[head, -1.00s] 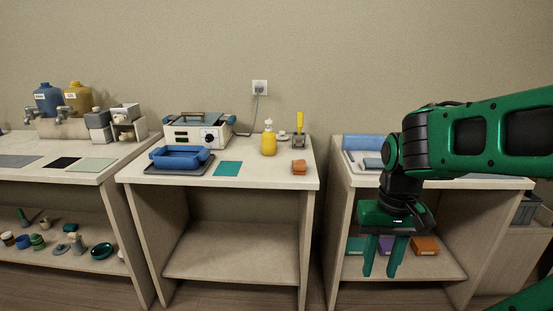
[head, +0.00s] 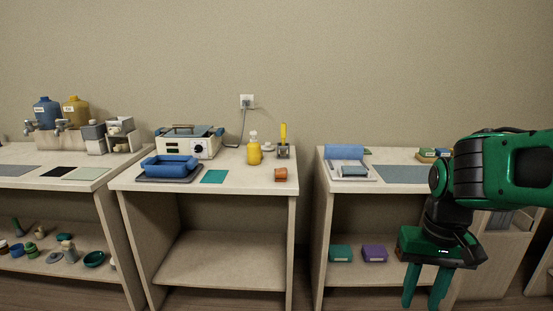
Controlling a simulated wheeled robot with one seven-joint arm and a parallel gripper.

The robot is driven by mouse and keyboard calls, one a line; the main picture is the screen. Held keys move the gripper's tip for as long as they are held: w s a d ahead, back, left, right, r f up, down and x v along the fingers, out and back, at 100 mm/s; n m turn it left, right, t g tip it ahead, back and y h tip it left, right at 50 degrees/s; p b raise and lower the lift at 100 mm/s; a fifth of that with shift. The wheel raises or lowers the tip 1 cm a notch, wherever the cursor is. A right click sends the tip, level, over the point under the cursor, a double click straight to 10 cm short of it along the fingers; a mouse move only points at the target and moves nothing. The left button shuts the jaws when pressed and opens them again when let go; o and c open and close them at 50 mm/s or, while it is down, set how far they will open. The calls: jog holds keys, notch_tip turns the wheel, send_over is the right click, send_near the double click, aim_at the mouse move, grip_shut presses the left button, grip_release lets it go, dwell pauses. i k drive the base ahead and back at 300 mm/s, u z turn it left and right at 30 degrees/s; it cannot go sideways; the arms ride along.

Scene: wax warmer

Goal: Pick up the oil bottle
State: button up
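A yellow bottle (head: 254,154) with a clear top stands upright on the middle table (head: 240,183), right of the warmer. It looks like the oil bottle, though no label is readable on it. My gripper (head: 423,298) hangs fingers-down at the lower right, in front of the right table and well away from the bottle. Its two green fingers are apart with nothing seen between them.
A white warmer (head: 196,148), blue tray (head: 170,166), teal mat (head: 214,177), orange item (head: 280,174) and a yellow-handled tool in a holder (head: 283,150) share the middle table. Blue (head: 47,112) and yellow (head: 77,111) jugs stand left. A gap separates middle and right tables.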

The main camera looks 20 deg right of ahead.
aim_at(253, 147)
jog(key=z, duration=0.1)
jog(key=i, duration=1)
